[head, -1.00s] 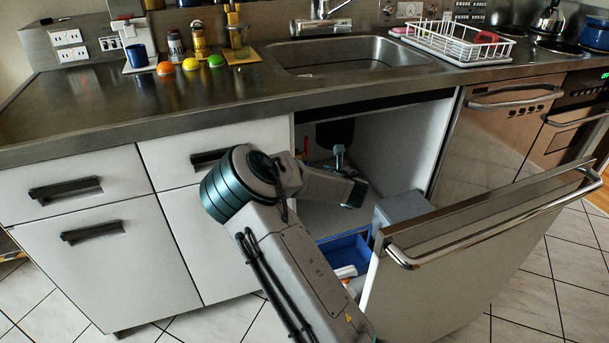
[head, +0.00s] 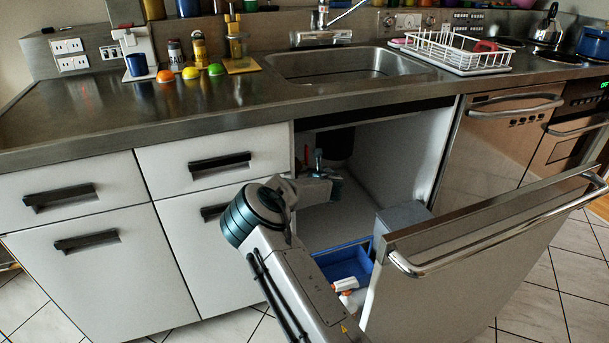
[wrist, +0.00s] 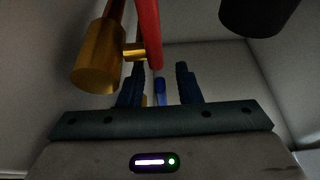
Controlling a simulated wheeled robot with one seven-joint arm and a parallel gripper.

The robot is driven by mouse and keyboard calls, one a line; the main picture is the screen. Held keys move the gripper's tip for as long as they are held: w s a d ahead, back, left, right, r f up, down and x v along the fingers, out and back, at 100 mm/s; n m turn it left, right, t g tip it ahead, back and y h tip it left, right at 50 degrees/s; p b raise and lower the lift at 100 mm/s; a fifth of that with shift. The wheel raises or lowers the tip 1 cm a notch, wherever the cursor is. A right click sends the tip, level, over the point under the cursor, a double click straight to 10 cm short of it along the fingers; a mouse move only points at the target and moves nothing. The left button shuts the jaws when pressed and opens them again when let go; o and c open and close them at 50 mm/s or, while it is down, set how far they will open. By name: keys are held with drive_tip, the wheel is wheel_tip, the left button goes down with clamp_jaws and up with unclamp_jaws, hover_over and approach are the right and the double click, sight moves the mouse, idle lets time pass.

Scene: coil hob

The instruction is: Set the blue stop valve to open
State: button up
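The blue stop valve's lever (wrist: 159,88) shows as a small blue bar in the wrist view, between the two dark fingers of my gripper (wrist: 158,74). The fingers are apart, with a gap visible on either side of the blue bar. I cannot tell how far beyond the fingertips it lies. Its valve body is mostly hidden behind the left finger and the palm. In the head view my gripper (head: 318,160) is inside the open sink cabinet, too small to read its fingers. The blue valve cannot be made out there.
A red lever (wrist: 147,35) and a brass valve body (wrist: 97,60) stand close at the upper left of my gripper. A black cylinder (wrist: 258,14) hangs at upper right. The open cabinet front (head: 450,270) and a blue bin (head: 345,264) are beside my arm.

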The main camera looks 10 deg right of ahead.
drive_tip(key=shift+w+a+f, duration=0.1)
drive_tip(key=shift+w+f, duration=0.1)
drive_tip(key=shift+w, duration=0.3)
clamp_jaws()
